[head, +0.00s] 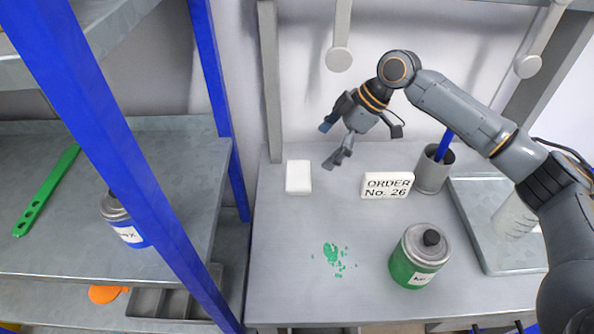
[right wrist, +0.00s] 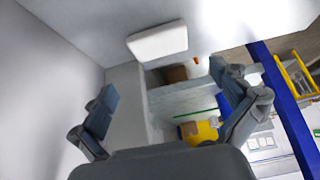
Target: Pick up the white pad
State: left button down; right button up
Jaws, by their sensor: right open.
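The white pad (head: 298,177) is a small white block lying on the grey table at its back left, in the head view. In the right wrist view the white pad (right wrist: 158,42) shows at the top, ahead of and between the fingers. My right gripper (head: 333,143) is open and empty, above the table and to the right of the pad, apart from it. Its spread fingers also show in the right wrist view (right wrist: 172,100). My left gripper is not in view.
An order sign (head: 387,185), a grey cup (head: 433,170) and a green can (head: 419,256) stand on the table (head: 290,285). Green crumbs (head: 335,256) lie near the middle. A metal tray (head: 490,225) is at right. A blue post (head: 130,165) and shelf are at left.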

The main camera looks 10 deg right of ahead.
aim_at(299, 174)
jog(key=x, duration=0.3)
jog(key=shift+a, duration=0.1)
jog(key=p+x, duration=0.1)
jog(key=x, duration=0.2)
jog(key=p+x, duration=0.1)
jog(key=x, duration=0.2)
jog(key=shift+w+f, duration=0.1)
jog(key=shift+f, duration=0.05)
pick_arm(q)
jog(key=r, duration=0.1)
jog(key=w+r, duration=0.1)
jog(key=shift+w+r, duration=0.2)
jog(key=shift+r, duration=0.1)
pick_arm(e)
jog(key=shift+f, duration=0.1)
jog(key=c, duration=0.6)
